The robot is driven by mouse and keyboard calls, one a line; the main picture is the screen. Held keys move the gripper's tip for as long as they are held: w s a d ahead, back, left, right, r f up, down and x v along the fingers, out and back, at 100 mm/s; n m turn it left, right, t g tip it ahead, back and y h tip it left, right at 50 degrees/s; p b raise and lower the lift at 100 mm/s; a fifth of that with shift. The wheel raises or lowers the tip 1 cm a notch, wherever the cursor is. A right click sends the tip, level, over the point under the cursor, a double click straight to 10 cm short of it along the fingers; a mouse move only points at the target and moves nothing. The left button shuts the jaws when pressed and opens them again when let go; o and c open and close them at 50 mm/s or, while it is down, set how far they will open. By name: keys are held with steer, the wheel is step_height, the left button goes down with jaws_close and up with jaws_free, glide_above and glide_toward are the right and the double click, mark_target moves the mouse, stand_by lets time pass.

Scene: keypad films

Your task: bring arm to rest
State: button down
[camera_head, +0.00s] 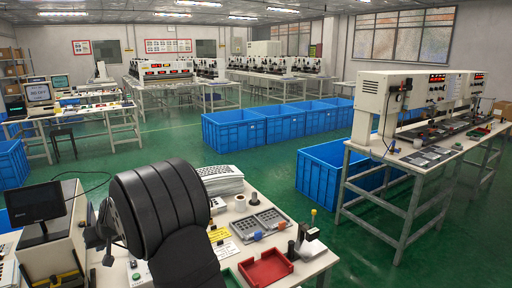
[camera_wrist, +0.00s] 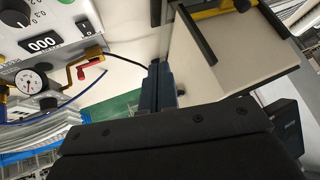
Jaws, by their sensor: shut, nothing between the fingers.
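My arm (camera_head: 160,208) is a thick dark ribbed link over the left part of the near workbench in the head view. My gripper cannot be made out there. In the wrist view, my gripper (camera_wrist: 161,82) shows as narrow dark fingers close together beyond the broad black wrist housing. They are shut with nothing seen between them. A pale flat surface lies behind the fingers, and a dark-edged pale panel (camera_wrist: 222,65) stands just right of them.
The near bench holds a stack of white sheets (camera_head: 219,179), a grey tray (camera_head: 259,224), a red tray (camera_head: 265,270) and a small stand (camera_head: 308,243). A monitor (camera_head: 37,204) stands left of my arm.

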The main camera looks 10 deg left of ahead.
steer(key=shift+w+d+f+h, duration=0.1)
steer(key=shift+w+d+h, duration=0.3)
steer(key=shift+h, duration=0.1)
steer(key=c, duration=2.1)
jaws_free()
steer(key=o, duration=1.5)
steer(key=shift+c, duration=0.2)
steer(key=o, duration=0.6)
steer(key=s+n, duration=0.1)
steer(key=s+r, duration=0.1)
steer(key=s, duration=0.1)
steer(key=shift+s+a+n+g, duration=0.1)
steer(key=shift+s+n+g, duration=0.05)
steer(key=shift+n+g, duration=0.2)
steer(key=shift+o, duration=0.2)
steer(key=s+d+r+n+g+h, duration=0.1)
steer(key=s+d+r+n+h, duration=0.25)
steer(key=s+n, duration=0.45)
steer(key=s+d+r+n+g+h, duration=0.1)
steer(key=s+d+r+n+h, duration=0.35)
steer(key=s, duration=0.55)
step_height(320, 180, down, 10)
steer(key=a+n+y, duration=0.1)
steer(key=shift+s+n+y, duration=0.15)
steer(key=shift+n+y, duration=0.15)
steer(key=shift+y, duration=0.1)
